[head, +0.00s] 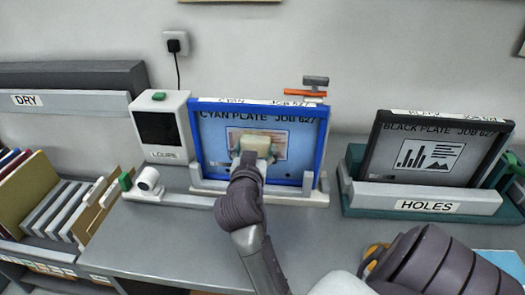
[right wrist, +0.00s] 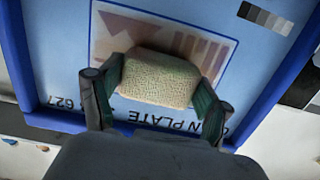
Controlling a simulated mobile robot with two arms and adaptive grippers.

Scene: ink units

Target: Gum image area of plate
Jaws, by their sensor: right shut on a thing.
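The cyan plate (head: 215,165) stands upright in a blue frame, labelled CYAN PLATE JOB 627. It also shows upside down in the right wrist view (right wrist: 70,60). Its image area (head: 275,140), a pale panel with a brownish picture, is in the middle. My right gripper (head: 251,158) is shut on a tan sponge (right wrist: 160,79), with one finger on each side of it. The sponge is in front of the image area and covers part of it; I cannot tell whether it touches the plate. My left gripper is not in view.
A black plate (head: 375,150) stands in a teal stand labelled HOLES (head: 426,205) on the right. A white loupe box (head: 161,128) and a small white device (head: 149,182) are on the left. A DRY rack (head: 70,103) is further left. The grey bench in front is partly clear.

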